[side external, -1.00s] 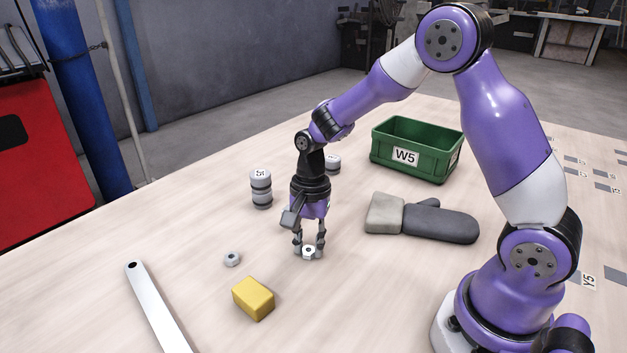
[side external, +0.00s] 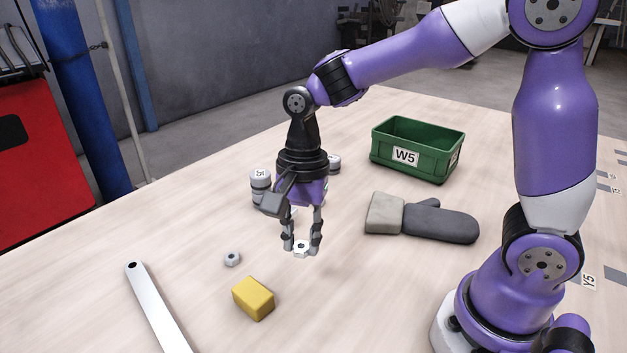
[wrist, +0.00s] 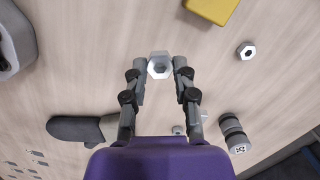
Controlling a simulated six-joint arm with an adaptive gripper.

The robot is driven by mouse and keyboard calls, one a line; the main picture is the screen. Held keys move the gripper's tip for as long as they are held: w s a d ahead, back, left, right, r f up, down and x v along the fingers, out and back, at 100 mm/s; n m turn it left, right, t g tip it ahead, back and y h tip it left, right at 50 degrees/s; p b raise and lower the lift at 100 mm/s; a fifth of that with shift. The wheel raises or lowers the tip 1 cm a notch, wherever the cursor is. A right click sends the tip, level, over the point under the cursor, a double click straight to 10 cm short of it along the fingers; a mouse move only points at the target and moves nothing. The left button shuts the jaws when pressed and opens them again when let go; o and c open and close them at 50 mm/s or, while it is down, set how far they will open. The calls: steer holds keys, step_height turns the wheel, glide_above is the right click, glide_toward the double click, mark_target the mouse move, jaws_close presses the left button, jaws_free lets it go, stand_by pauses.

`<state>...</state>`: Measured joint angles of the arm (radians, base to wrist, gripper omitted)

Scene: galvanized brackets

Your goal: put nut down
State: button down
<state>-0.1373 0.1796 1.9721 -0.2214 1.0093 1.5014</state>
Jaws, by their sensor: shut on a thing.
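A silvery hex nut (side external: 301,249) is held between the fingertips of my gripper (side external: 302,246), which points down. The nut seems to be off the wooden table, but the height is hard to tell. In the wrist view, the nut (wrist: 160,66) sits between the two fingertips (wrist: 160,68), its hole facing the camera. A second hex nut (side external: 232,258) lies loose on the table to the left of my gripper; it also shows in the wrist view (wrist: 246,51).
A yellow block (side external: 253,298) and a long metal bar (side external: 155,305) lie in front. Grey cylinders (side external: 260,183) stand behind my gripper, partly hidden. A grey mitt (side external: 440,222) and a green W5 bin (side external: 417,150) are to the right. Bare table surrounds the held nut.

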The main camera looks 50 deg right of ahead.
steer(key=w+d+r+n+h, duration=0.1)
steer(key=d+r+n, duration=0.65)
steer(key=n, duration=0.55)
steer(key=m+y, duration=0.1)
steer(key=m, duration=1)
glide_above(407, 186)
steer(key=s+a, duration=0.2)
steer(key=a, duration=0.4)
steer(key=f, duration=1.2)
steer(key=shift+w+d, duration=0.2)
steer(key=shift+w, duration=0.05)
steer(key=shift+d+f, duration=0.15)
steer(key=shift+f, duration=1.95)
